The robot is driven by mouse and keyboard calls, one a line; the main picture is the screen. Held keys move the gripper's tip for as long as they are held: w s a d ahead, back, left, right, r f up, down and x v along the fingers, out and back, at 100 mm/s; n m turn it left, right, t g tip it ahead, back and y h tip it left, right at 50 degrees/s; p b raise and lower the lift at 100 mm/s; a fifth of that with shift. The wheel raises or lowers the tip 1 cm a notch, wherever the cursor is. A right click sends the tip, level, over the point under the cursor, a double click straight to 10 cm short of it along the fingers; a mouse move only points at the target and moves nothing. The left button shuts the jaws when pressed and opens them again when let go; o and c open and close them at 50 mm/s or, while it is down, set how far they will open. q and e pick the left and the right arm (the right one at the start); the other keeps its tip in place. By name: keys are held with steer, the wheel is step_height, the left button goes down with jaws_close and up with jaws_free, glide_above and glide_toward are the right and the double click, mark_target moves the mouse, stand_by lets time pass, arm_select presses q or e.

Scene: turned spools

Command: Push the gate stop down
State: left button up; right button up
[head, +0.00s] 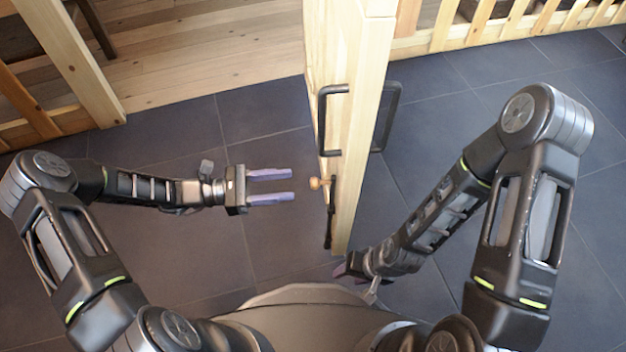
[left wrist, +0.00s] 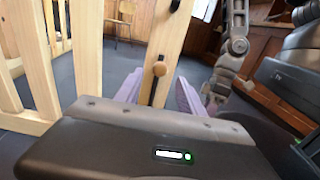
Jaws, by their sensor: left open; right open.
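The gate (head: 348,120) stands open-edge toward me, a pale wooden panel seen from above in the head view. The gate stop is a dark rod (head: 329,222) on its left face, with a round wooden knob (head: 316,183). In the left wrist view the knob (left wrist: 160,69) shows on the gate's post, in line with the space between my fingers. My left gripper (head: 293,183) is open and empty, level, pointing right at the knob with a small gap. My right gripper (head: 341,270) is low near the gate's near end, mostly hidden behind its wrist; only a bit of purple finger shows.
Black pull handles (head: 322,120) stick out from both faces of the gate, beyond the knob. A wooden railing (head: 480,30) runs along the back right, and another wooden frame (head: 80,60) stands at the left. The dark tiled floor (head: 270,235) around the gate is clear.

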mark_target(313, 183)
arm_select(q)
steer(key=shift+w+d+b, duration=0.15)
steer(key=shift+d+b, duration=0.15)
steer(key=shift+d, duration=1)
steer(key=shift+w+d+b, duration=0.2)
steer(key=shift+d+b, duration=0.05)
steer(key=shift+d, duration=1)
steer(key=shift+w+d+b, duration=0.15)
steer(key=shift+d+b, duration=0.15)
steer(key=shift+d, duration=1)
jaws_close()
steer(key=shift+f, duration=0.1)
